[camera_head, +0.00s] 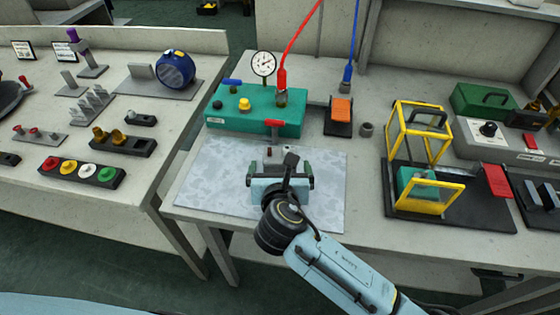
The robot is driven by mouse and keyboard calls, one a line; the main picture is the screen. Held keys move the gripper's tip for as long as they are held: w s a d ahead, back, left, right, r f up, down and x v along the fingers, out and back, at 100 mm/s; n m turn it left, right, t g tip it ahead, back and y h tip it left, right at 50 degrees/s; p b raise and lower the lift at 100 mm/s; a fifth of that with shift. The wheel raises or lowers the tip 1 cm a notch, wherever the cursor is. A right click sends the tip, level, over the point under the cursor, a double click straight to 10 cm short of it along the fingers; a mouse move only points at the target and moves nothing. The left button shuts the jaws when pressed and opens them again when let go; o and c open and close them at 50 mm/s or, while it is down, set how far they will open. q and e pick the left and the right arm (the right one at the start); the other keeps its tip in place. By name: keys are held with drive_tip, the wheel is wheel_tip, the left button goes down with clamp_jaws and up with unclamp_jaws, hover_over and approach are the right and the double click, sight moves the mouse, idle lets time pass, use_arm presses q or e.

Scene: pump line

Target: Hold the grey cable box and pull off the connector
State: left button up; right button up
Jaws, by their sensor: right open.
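My right gripper (280,169) is over the pale mottled mat (215,173), its two fingers spread wide apart. Just beyond and partly between the fingers is a small grey block (270,159) with a dark piece beside it. The gripper body hides most of this block, so I cannot tell for sure that it is the grey cable box or where its connector is. I cannot tell whether the fingers touch it. My left gripper is not in view.
A teal box (250,118) with a gauge (263,64) stands behind the mat. A red cable (297,45) and a blue cable (352,40) rise there. A yellow frame (421,128) stands right. The left table (75,190) holds a button strip (80,172). The mat's left part is clear.

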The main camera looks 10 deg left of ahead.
sight(280, 166)
drive_tip(key=shift+x, duration=1.8)
